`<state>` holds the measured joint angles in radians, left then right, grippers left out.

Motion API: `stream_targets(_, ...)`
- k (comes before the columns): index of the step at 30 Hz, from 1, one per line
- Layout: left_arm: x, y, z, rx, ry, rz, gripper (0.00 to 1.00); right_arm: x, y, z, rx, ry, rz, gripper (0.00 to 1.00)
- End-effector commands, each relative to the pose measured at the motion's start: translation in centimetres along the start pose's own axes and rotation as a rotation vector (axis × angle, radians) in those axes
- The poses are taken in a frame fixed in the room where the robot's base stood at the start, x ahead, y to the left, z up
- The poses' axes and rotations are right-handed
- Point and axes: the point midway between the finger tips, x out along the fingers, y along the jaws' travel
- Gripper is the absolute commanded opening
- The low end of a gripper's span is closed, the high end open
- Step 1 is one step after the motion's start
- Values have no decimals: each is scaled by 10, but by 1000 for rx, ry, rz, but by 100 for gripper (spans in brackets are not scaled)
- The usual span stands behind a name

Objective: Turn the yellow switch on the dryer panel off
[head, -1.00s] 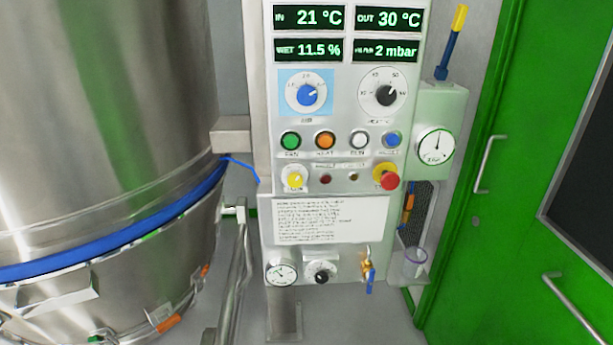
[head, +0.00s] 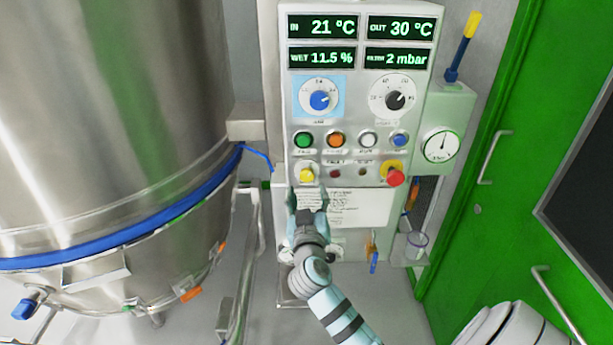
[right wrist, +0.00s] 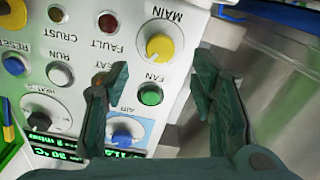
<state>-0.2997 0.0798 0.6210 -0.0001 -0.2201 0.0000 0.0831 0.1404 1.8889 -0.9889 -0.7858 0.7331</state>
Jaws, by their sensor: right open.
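The dryer panel (head: 350,128) is a pale upright box with green displays, dials and buttons. Its yellow switch (head: 306,174) sits at the left of the lower row, below the green button. In the right wrist view, the yellow switch (right wrist: 160,47) is a round knob on a white disc labelled MAIN. Its setting is hard to read. My right gripper (head: 308,196) is open and empty just below the switch in the head view. In the wrist view, the spread fingers of my right gripper (right wrist: 158,85) show with the knob beyond their tips, apparently apart from them. My left gripper is not in view.
A red knob (head: 396,177) on a yellow base is at the row's right. Green (right wrist: 150,94) and orange (head: 336,139) buttons sit above the switch. A large steel vessel (head: 110,110) stands left; a green door (head: 470,230) is at the right.

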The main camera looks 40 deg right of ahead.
Motion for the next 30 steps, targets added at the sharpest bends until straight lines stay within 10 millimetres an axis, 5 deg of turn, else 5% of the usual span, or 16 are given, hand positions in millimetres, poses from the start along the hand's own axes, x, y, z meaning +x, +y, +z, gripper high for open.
stream_targets(7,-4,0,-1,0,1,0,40,58,0,0,-2,-1,1,51)
stream_targets(19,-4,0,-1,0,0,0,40,71,0,1,-1,-2,-1,50)
stream_targets(27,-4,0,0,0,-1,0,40,70,0,1,-1,-2,-2,7)
stream_targets(30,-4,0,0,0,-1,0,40,70,0,1,-2,-2,-2,3)
